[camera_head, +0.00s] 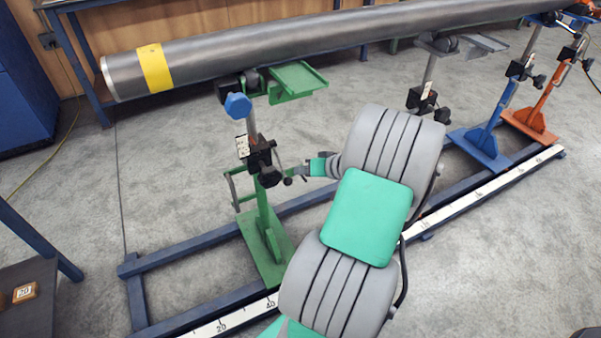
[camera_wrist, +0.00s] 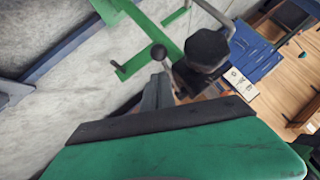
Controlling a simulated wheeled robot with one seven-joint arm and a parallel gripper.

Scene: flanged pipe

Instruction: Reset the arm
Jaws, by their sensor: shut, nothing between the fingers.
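My gripper (camera_head: 303,172) is shut and empty, just right of the black clamp (camera_head: 262,155) on the green pipe stand (camera_head: 262,215). In the wrist view my gripper's grey fingers (camera_wrist: 158,93) show beyond its green body, close to a ball-ended lever (camera_wrist: 158,52) and a black knob (camera_wrist: 207,48). I cannot tell whether the fingertips touch the lever. My arm reaches in from the bottom middle of the head view. The long grey pipe (camera_head: 250,50) with a yellow band (camera_head: 154,67) lies above across the stands.
A blue base frame with a white scale (camera_head: 490,187) runs along the floor. A blue stand (camera_head: 487,140) and an orange stand (camera_head: 537,118) stand at the right. A dark table (camera_head: 25,300) is at the lower left. Floor at the lower right is mostly clear.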

